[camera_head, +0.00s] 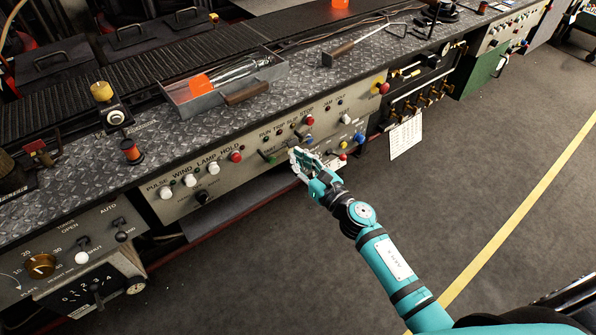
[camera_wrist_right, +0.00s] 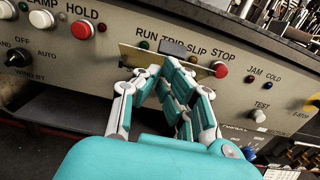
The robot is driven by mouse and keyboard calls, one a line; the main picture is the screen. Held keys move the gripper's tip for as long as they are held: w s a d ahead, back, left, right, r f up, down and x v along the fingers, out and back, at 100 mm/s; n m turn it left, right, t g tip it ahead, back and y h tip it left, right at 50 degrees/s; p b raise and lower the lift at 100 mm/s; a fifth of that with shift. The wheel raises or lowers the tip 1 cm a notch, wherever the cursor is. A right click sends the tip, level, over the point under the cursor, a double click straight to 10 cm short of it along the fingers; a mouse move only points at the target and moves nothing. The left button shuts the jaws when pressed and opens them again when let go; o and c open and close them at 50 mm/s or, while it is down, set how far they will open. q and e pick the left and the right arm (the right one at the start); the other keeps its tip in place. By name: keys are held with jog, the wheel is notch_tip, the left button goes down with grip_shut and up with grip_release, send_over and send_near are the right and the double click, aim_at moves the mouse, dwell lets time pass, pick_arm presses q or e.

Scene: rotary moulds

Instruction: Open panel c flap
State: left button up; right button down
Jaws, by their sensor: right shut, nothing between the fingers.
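My right gripper (camera_head: 301,157) is shut and empty at the front of the grey control panel (camera_head: 222,170). In the right wrist view its fingertips (camera_wrist_right: 158,70) are just in front of a flat brass-coloured strip (camera_wrist_right: 128,55) under the RUN, TRIP, SLIP and STOP labels. I cannot tell whether the fingers touch the strip. No "panel c" label is readable. My left gripper is out of view.
A metal tray (camera_head: 180,98) and a hammer-like tool (camera_head: 340,50) lie on the bench above. A dark valve bay (camera_head: 420,80) is further right. The floor in front is clear.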

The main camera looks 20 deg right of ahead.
dwell(0.3)
jog(key=v, duration=1.2)
jog(key=s+d+f+m+g+h+p, duration=0.15)
jog(key=s+f+m+g+h, duration=0.35)
jog(key=f+m, duration=0.85)
jog(key=s+d+f+m+g+p, duration=0.15)
jog(key=s+f+m, duration=0.65)
jog(key=f, duration=1)
jog(key=s+f+m+g, duration=0.5)
jog(key=s+f+m, duration=0.2)
jog(key=s, duration=0.6)
jog(key=s+f+m+g+h, duration=0.1)
jog(key=s+f+m+g, duration=0.3)
jog(key=s, duration=1)
notch_tip(320, 180, down, 3)
jog(key=m, duration=0.5)
jog(key=shift+a+f+g+p, duration=0.15)
jog(key=shift+a+g+p, duration=0.05)
jog(key=shift+g+p, duration=0.15)
